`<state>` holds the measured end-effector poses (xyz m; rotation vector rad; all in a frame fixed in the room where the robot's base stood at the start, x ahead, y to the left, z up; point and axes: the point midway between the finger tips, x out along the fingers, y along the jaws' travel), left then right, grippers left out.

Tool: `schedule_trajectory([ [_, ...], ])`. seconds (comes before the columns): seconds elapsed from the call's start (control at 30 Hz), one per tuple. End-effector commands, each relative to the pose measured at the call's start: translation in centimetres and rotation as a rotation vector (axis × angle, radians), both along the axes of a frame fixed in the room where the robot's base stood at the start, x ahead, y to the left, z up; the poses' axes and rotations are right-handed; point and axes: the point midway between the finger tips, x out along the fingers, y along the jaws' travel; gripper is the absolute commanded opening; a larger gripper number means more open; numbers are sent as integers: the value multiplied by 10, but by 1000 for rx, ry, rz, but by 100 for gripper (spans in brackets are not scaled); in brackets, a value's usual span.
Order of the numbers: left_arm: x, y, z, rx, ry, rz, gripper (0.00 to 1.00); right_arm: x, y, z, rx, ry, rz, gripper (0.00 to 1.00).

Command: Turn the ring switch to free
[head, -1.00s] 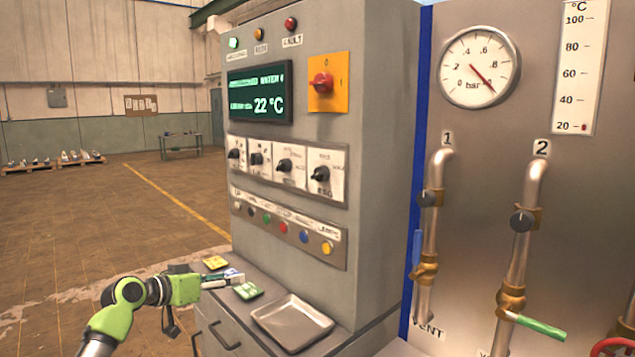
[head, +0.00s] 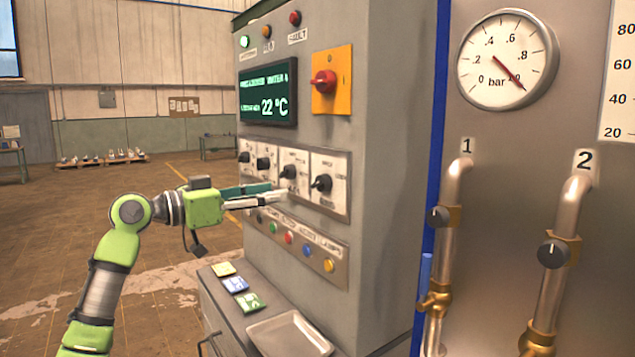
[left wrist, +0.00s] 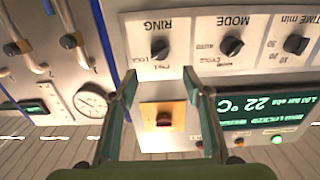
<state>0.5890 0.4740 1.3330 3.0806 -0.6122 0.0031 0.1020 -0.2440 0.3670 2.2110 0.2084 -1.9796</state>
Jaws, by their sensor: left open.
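The ring switch (head: 322,184) is a black rotary knob on a white plate, rightmost in the row of knobs on the grey cabinet. In the left wrist view, which is upside down, the knob (left wrist: 160,48) sits under the RING label, with small position words beside it. Which word its pointer marks is too small to tell. My left gripper (head: 277,191) is open and empty, in front of the knob row and left of the ring switch in the head view. In the left wrist view its fingertips (left wrist: 161,76) are spread, with the knob just beyond the gap between them.
A red switch on a yellow plate (head: 332,80) and a green display (head: 267,93) are above the knobs. Coloured buttons (head: 288,237) are below. A metal tray (head: 289,335) and coloured cards (head: 235,284) lie on the ledge. Pipes with valves (head: 553,253) stand at right.

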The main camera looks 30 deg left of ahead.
Motion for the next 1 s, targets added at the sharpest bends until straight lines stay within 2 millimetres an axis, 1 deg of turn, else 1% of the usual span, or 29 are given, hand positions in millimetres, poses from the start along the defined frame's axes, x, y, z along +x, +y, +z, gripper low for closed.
schedule_trajectory([
  [0.03,10,-5,6,-3,-1,-3,44,-12,3,10,3,16,-1,0],
  [0.1,24,-11,7,-4,-1,-3,44,-24,8,17,8,33,-2,0],
  [0.2,45,-19,7,-5,0,-3,44,-32,15,27,15,44,-3,0],
  [0.33,69,-29,6,-5,0,-1,44,-28,17,40,19,38,-2,0],
  [0.5,93,-38,4,-4,0,0,44,-8,15,51,17,11,-1,0],
  [0.6,101,-42,2,-2,1,-1,44,-3,13,54,16,3,0,0],
  [0.7,105,-44,1,-2,1,0,44,-4,11,55,13,4,-1,0],
  [0.97,107,-44,0,-1,0,1,44,-12,7,54,7,16,-1,0],
  [1.0,107,-44,0,-1,0,1,39,-13,6,54,7,18,-1,0],
])
